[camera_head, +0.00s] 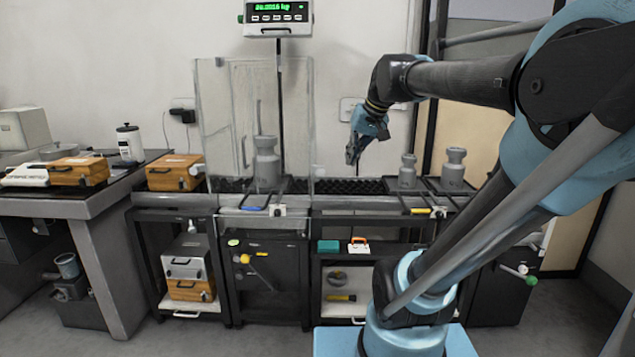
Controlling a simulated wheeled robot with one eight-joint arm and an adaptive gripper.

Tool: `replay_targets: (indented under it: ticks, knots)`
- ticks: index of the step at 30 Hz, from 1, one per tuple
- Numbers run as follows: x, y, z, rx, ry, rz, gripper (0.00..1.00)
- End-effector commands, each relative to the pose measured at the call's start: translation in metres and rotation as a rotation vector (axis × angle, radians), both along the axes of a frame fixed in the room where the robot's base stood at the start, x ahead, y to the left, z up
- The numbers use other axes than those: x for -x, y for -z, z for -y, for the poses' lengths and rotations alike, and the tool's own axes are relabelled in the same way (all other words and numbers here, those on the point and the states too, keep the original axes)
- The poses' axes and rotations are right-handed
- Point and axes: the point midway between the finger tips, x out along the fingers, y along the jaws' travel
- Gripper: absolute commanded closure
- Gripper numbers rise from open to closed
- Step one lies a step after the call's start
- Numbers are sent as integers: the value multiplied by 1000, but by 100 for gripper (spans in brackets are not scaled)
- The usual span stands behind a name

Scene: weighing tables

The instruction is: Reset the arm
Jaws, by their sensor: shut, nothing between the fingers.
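My arm reaches in from the right side of the head view, and its lower part stands at the bottom right. My gripper (353,156) hangs from the end of the arm near the picture's middle, pointing down and a little left. It is shut and empty. It shows against the wall, just above the back of the weighing table (350,203), apart from everything. A grey weight (267,165) stands inside the clear glass enclosure (211,125) to its left. Two more grey weights, a small one (407,172) and a larger one (453,170), stand to its right.
A scale display (277,17) with green digits sits on a pole above the enclosure. Wooden boxes (175,173) stand on the table at left. Shelves below hold cases and tools. The table between the enclosure and the small weight is clear.

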Motion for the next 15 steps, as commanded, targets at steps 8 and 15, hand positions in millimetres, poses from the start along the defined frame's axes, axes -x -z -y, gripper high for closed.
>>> replay_targets:
  ticks: [8, 15]
  knots:
    - [98, 136, 50, 158, 47, -113, 100]
    - [160, 220, 81, 261, 87, -186, 100]
